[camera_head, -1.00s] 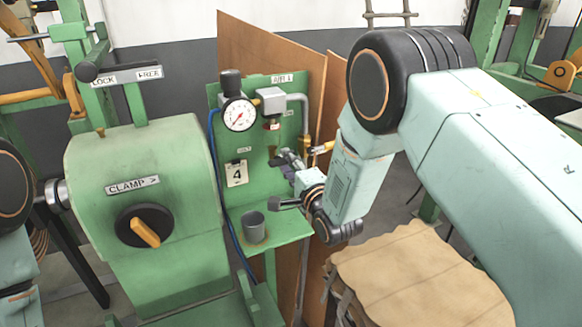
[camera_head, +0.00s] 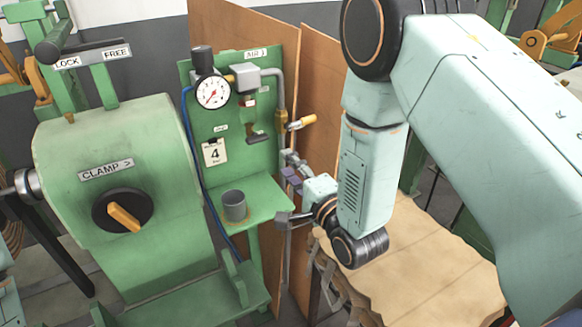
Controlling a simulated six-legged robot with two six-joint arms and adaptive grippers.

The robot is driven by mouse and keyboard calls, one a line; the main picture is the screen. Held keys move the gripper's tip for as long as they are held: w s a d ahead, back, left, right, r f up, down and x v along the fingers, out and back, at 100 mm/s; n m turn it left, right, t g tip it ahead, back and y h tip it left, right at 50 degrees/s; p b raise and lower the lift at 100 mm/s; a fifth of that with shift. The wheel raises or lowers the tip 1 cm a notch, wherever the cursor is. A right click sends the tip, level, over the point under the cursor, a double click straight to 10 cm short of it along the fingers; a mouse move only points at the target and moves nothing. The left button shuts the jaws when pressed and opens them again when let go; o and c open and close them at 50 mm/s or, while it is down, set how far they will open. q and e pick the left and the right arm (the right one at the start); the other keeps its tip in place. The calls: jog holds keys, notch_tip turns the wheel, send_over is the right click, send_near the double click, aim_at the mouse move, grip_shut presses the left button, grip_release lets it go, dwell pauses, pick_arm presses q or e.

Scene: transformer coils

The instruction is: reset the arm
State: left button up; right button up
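My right arm comes in from the right and bends down in front of the green air panel (camera_head: 235,155). My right gripper (camera_head: 284,196) is at the right edge of the panel's small shelf, pointing left. Its two fingers are spread apart with nothing seen between them. My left gripper is not in view; only a bit of my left arm shows at the lower left edge.
A green machine (camera_head: 125,200) with a clamp knob (camera_head: 123,210) stands at left. A tan covered surface (camera_head: 425,265) lies below my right arm.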

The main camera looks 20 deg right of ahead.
dwell(0.4)
jog(key=s+d+f+n+g+h+b, duration=0.1)
jog(key=s+d+f+n+g+b, duration=0.1)
jog(key=s+f+n+g, duration=0.65)
jog(key=s+d+f+n+g+h+b, duration=0.1)
jog(key=s+f+n+h+b, duration=0.3)
jog(key=f, duration=0.9)
jog(key=s+d+f+n+g+b, duration=0.1)
jog(key=s+f+g+b, duration=0.3)
jog(key=s+f, duration=0.5)
jog(key=s+f+n+g+y+b, duration=0.1)
jog(key=s+f+g+b, duration=0.3)
jog(key=s+f, duration=0.6)
jog(key=s+n+b, duration=0.1)
jog(key=s+b, duration=0.1)
jog(key=s, duration=0.3)
jog(key=shift+s+d+f+y, duration=0.25)
jog(key=shift+s+d+y, duration=0.05)
jog(key=shift+s+d, duration=0.1)
